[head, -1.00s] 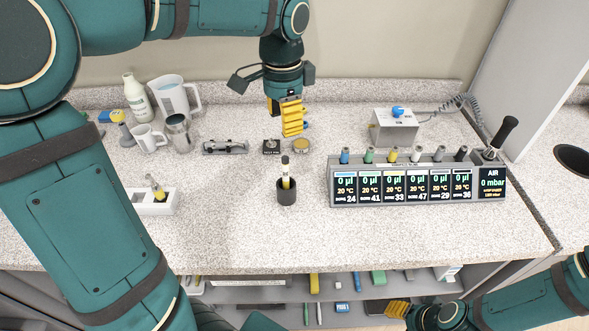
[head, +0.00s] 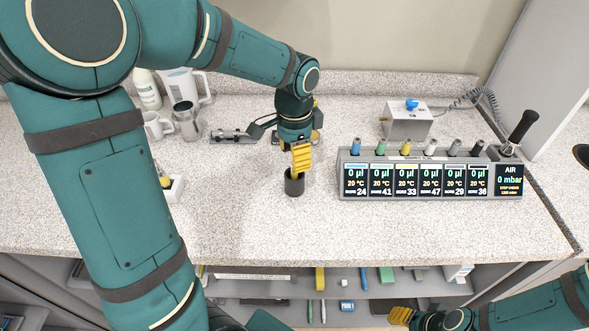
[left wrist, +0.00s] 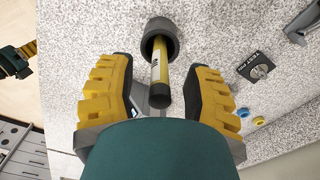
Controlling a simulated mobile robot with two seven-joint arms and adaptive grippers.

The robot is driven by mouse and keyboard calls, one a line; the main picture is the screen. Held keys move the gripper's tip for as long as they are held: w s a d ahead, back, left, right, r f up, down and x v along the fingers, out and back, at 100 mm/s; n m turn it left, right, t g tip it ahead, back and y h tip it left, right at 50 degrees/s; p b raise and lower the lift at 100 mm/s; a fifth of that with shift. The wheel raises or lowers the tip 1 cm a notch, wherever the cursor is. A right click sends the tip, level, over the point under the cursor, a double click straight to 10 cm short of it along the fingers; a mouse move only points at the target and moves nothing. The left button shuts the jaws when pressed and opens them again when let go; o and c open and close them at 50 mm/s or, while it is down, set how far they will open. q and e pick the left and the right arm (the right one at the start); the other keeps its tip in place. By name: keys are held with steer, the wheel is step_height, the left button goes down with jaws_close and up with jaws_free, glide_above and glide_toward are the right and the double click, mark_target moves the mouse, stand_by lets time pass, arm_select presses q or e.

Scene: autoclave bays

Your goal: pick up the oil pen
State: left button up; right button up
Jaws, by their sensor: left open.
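The oil pen (left wrist: 159,72) is a slim yellow stick with a dark label and a dark end. It stands in a small dark round cup (left wrist: 160,33), which also shows in the head view (head: 294,186). My left gripper (left wrist: 162,68) is open, with one yellow finger on each side of the pen and a gap to both. In the head view my left gripper (head: 301,158) is just above the cup and hides most of the pen. My right gripper (head: 402,315) is low at the bottom right, below the counter's front edge; its opening is unclear.
A pipette rack with displays (head: 430,180) stands right of the cup. A white holder (head: 174,188) is at the left, partly behind my arm. A metal cup (head: 187,122) and a grey control box (head: 408,122) stand at the back. The counter in front is clear.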

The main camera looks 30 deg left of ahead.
arm_select(q)
steer(key=shift+f, duration=0.25)
jaws_close()
steer(key=shift+r, duration=0.1)
